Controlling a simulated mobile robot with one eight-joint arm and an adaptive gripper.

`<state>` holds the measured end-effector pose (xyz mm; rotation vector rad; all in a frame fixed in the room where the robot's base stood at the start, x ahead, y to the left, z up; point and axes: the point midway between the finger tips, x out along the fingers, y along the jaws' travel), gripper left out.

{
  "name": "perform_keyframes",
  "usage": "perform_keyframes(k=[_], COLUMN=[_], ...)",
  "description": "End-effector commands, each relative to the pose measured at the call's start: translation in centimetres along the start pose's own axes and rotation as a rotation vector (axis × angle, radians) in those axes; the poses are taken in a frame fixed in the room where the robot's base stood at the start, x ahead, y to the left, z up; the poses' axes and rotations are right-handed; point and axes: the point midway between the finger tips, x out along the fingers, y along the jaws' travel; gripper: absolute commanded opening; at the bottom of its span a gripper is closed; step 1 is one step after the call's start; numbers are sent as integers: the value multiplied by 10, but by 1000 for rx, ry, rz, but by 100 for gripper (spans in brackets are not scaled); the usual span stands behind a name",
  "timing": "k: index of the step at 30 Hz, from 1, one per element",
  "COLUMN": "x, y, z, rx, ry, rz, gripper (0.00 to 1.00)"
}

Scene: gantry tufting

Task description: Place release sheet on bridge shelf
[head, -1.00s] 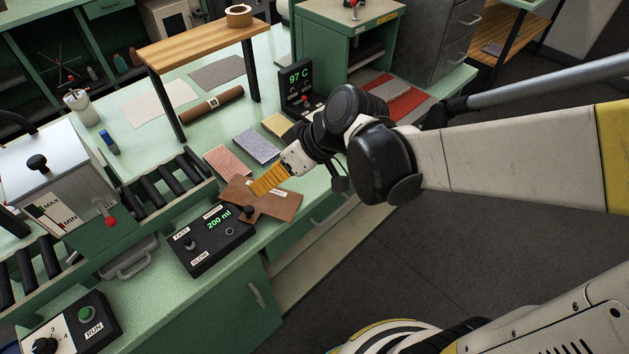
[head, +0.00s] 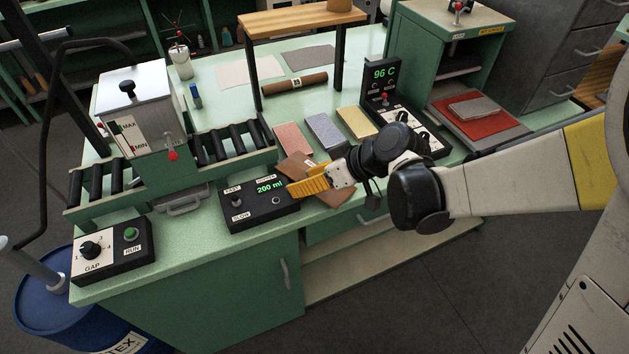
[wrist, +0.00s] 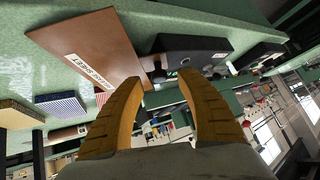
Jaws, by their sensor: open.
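The release sheet (head: 340,194) is a flat brown sheet on the green bench, partly hidden by my gripper in the head view. In the wrist view, the sheet (wrist: 92,45) is at the upper left with a white label, partly readable as "SHEET". My gripper (head: 293,189) has yellow fingers pointing left, over the sheet and close to the 200 ml control box. In the wrist view, the fingers (wrist: 160,80) are apart with nothing between them. The bridge shelf (head: 285,22) is a wooden board on dark legs at the back of the bench.
The control box (head: 260,203) stands left of the sheet. Pink, blue and yellow blocks (head: 324,132) lie behind it. A temperature unit (head: 383,78) stands to the right. A brown roll (head: 296,84) lies under the shelf. A tan object (head: 340,4) sits on the shelf's right end.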

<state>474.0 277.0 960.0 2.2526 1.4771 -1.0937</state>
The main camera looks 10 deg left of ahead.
Motion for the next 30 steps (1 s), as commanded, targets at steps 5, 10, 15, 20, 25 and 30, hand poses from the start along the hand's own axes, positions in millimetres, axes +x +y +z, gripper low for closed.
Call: perform_keyframes(k=[5,10,15,20,25,30], x=[24,24,23,23,23,22], y=[0,0,0,0,0,0], z=[1,0,0,0,0,-1], rx=[-1,1,1,1,1,1], ry=[0,1,0,0,0,0], rz=[-1,0,0,0,0,0], gripper=[44,44,0,0,0,0])
